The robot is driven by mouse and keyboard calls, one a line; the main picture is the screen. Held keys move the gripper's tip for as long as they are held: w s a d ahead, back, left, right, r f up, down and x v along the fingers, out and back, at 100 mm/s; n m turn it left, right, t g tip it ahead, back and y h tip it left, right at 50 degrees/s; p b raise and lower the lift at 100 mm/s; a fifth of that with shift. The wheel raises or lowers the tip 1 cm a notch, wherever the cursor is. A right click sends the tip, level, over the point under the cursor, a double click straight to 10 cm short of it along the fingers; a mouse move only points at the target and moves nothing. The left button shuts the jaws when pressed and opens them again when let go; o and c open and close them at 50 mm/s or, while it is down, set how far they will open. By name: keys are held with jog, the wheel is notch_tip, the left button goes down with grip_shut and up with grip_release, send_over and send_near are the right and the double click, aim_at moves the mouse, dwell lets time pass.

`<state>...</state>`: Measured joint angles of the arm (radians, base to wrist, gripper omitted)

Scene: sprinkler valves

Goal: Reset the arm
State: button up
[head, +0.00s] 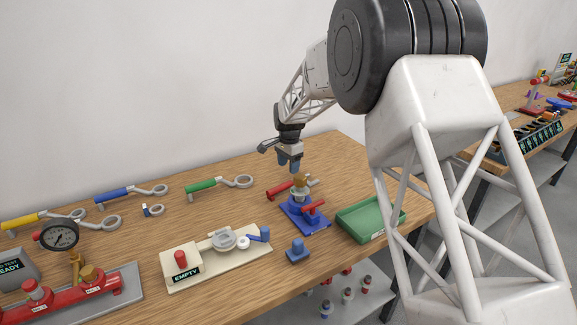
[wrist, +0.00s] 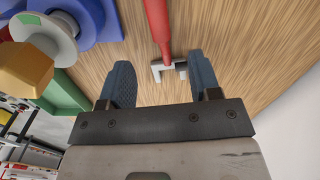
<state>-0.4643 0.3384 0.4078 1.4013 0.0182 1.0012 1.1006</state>
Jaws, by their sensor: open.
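My gripper (head: 290,164) hangs above the back right part of the wooden bench, pointing down. In the wrist view my gripper (wrist: 160,80) has its two blue fingers wide apart with nothing between them. A red-handled tool (head: 280,189) with a grey jawed head lies on the bench below; in the wrist view the red-handled tool (wrist: 156,25) has its head just beyond the gap between the fingertips. A blue valve stand (head: 291,209) with a brass top and a red lever stands close in front of the gripper, apart from it.
A green tray (head: 358,222) sits at the bench's right front, beside a small blue block (head: 298,250). A cream fixture (head: 215,265) marked EMPTY and a red manifold with a gauge (head: 60,236) stand left. Green (head: 201,185), blue (head: 112,195) and yellow-handled wrenches (head: 24,220) lie behind.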

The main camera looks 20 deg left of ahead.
jog(key=s+d+r+n, duration=0.1)
jog(key=s+d+r, duration=0.55)
jog(key=d, duration=0.25)
jog(key=s+d+r+n+t, duration=0.1)
jog(key=s+d+r, duration=0.55)
jog(key=d, duration=0.25)
jog(key=s+d+r+n, duration=0.1)
jog(key=s+d+r, duration=0.4)
jog(key=s+d, duration=0.35)
jog(key=s+d+n, duration=0.1)
jog(key=s+d, duration=0.4)
jog(key=s, duration=0.5)
jog(key=s+d+f+n+t, duration=0.1)
jog(key=s+d, duration=0.4)
jog(key=s, duration=0.6)
jog(key=s+d+f+n, duration=0.1)
jog(key=s+d, duration=0.4)
jog(key=s, duration=0.5)
jog(key=shift+s+d+n+t, duration=0.3)
jog(key=shift+s+n+t, duration=0.1)
jog(key=shift+n, duration=0.2)
